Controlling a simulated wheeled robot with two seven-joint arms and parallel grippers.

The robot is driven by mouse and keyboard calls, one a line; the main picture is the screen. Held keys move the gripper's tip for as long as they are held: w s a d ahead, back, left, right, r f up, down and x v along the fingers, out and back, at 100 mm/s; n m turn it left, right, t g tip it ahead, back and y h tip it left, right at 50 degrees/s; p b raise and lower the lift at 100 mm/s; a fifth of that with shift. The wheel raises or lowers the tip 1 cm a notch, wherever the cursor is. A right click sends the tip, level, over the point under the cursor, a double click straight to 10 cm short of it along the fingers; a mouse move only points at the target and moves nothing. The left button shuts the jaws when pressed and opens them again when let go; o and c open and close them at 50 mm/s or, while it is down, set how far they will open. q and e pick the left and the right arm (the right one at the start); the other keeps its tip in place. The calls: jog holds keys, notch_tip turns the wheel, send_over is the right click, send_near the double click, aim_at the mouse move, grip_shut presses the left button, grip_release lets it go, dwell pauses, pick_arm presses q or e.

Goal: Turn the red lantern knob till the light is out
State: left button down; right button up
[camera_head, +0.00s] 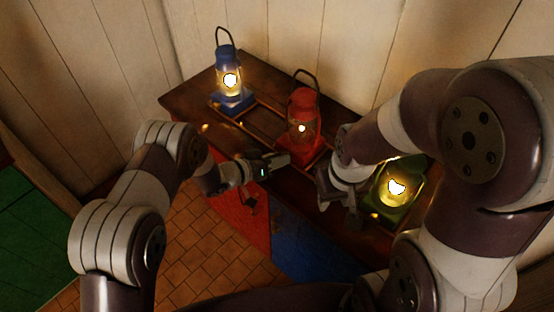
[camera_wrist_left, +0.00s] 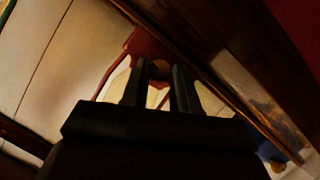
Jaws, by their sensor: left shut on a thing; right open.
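The red lantern (camera_head: 305,106) stands in the middle of the wooden counter, with a small bright glow in its globe. In the left wrist view the red lantern (camera_wrist_left: 147,45) shows tilted behind my fingers. My left gripper (camera_head: 284,160) is at the front of the lantern's base. In the left wrist view its fingers (camera_wrist_left: 160,80) are shut on a small round brownish knob (camera_wrist_left: 159,69). The knob is hidden in the head view. My right gripper (camera_head: 338,199) is open, between the red and green lanterns, its fingers partly hidden by its own wrist.
A lit blue lantern (camera_head: 230,82) stands at the left back of the counter (camera_head: 190,96). A lit green lantern (camera_head: 393,186) stands at the right, close to my right arm. A low rail frames the lanterns. Plank walls rise behind.

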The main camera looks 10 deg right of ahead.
dwell(0.3)
pick_arm(q)
jog(key=c, duration=0.8)
grip_release()
jog(key=shift+c, duration=0.2)
jog(key=v, duration=1.2)
jog(key=shift+a+b, duration=0.4)
